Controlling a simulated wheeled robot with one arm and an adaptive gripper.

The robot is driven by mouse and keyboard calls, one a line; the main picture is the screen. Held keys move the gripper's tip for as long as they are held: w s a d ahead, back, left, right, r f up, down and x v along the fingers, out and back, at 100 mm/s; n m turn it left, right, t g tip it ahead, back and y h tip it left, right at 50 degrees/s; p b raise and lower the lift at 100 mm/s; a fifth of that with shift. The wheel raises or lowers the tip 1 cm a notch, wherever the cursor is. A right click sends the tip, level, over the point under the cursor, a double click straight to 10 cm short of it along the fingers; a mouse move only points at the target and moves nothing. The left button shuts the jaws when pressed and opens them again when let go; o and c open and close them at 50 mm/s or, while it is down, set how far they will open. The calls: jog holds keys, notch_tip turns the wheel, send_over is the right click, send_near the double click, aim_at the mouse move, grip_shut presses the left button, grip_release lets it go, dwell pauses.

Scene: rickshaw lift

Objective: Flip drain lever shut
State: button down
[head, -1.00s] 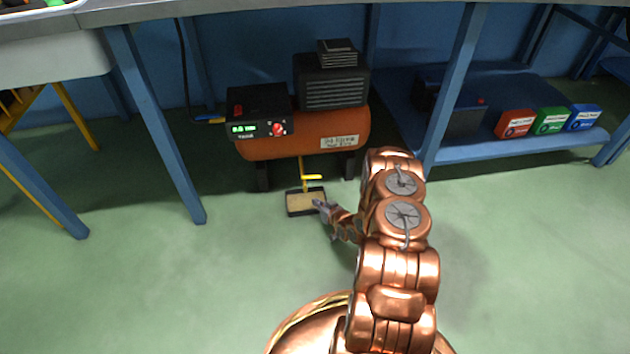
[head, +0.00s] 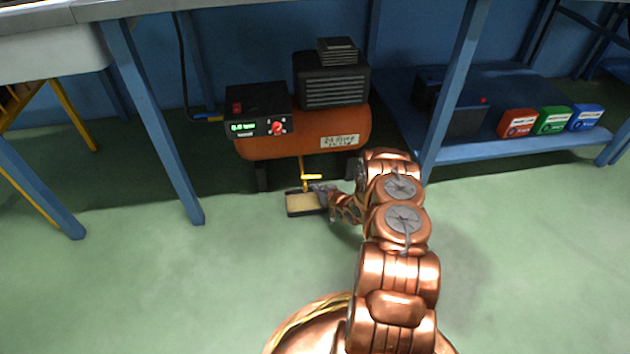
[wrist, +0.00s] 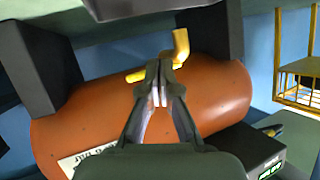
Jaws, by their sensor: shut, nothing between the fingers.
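The yellow drain lever (head: 311,177) sticks out to the right at the foot of a yellow pipe under the orange compressor tank (head: 305,143). The lever also shows in the wrist view (wrist: 136,76), beside the fingertips, with the yellow pipe (wrist: 181,44) just beyond them. My gripper (head: 318,188) is shut and empty, right below the lever in the head view. In the wrist view my gripper (wrist: 159,68) overlaps part of the lever; I cannot tell whether they touch.
A shallow tray (head: 303,203) lies on the floor under the drain, partly hidden by my gripper. A blue table leg (head: 450,95) stands to the right. A shelf with red, green and blue boxes (head: 552,121) is farther right.

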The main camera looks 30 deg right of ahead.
jog(key=shift+w+d, duration=0.2)
jog(key=shift+w, duration=0.25)
jog(key=shift+w+d, duration=0.45)
jog(key=shift+w, duration=0.25)
dwell(2.1)
dwell(0.3)
jog(key=shift+s+a, duration=0.45)
jog(key=shift+s, duration=0.3)
jog(key=s+p, duration=0.1)
jog(key=s+a+p, duration=0.1)
jog(key=s, duration=0.1)
jog(key=s+a, duration=0.1)
jog(key=shift+s+a+p, duration=0.15)
jog(key=shift+a+p, duration=0.1)
jog(key=shift+p, duration=0.15)
dwell(0.4)
